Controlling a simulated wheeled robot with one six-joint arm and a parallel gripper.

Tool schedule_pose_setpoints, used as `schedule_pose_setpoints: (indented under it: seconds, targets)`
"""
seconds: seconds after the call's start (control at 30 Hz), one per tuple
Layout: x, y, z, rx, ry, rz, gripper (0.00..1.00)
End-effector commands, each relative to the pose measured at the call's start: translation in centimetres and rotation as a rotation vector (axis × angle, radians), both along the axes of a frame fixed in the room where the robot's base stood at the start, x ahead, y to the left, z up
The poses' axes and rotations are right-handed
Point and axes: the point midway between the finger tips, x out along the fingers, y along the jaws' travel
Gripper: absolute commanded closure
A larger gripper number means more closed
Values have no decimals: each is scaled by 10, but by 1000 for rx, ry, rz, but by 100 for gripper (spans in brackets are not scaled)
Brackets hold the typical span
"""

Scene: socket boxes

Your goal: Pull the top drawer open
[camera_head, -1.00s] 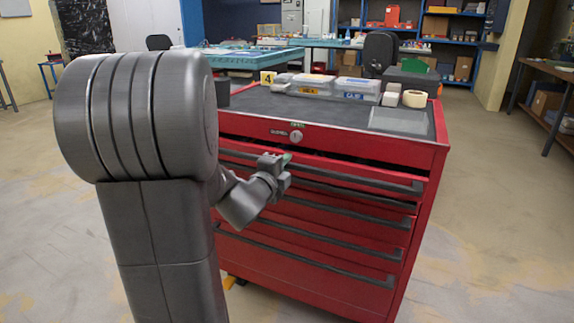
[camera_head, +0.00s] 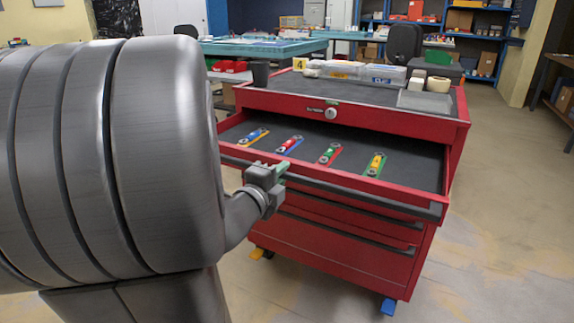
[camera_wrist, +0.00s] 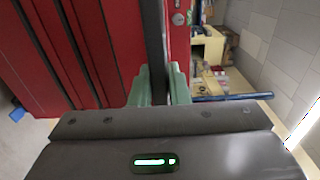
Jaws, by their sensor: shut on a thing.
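The top drawer (camera_head: 310,170) of the red tool cabinet (camera_head: 345,270) stands well open in the head view. Its dark liner holds several small coloured tools in a row. The drawer has a long dark handle (camera_head: 350,197) along its front edge. My gripper (camera_head: 278,171) is at the left part of that handle. In the wrist view, the green fingertips (camera_wrist: 160,85) are shut on the dark handle bar (camera_wrist: 154,45), one on each side. The exact contact is partly hidden by my gripper in the head view.
The cabinet top carries clear boxes (camera_head: 343,69), a tape roll (camera_head: 438,84), a dark cup (camera_head: 260,73) and a yellow number marker (camera_head: 299,64). The lower drawers are closed. A blue-green table (camera_head: 265,46) stands behind.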

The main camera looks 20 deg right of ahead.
Motion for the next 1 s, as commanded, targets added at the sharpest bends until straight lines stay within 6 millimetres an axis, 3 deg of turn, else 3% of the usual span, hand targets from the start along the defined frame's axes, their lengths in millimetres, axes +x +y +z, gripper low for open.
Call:
schedule_pose_setpoints:
  seconds: [0.2, 0.6, 0.63, 0.7, 1.0]
  targets:
    - [-9, 11, -1, 1, 2, 1, 100]
    - [-10, 12, -1, 1, 2, 0, 100]
    - [-10, 12, -1, 1, 2, 0, 79]
    - [-10, 12, -1, 1, 2, 0, 65]
    - [-10, 12, 0, 1, 1, 0, 63]
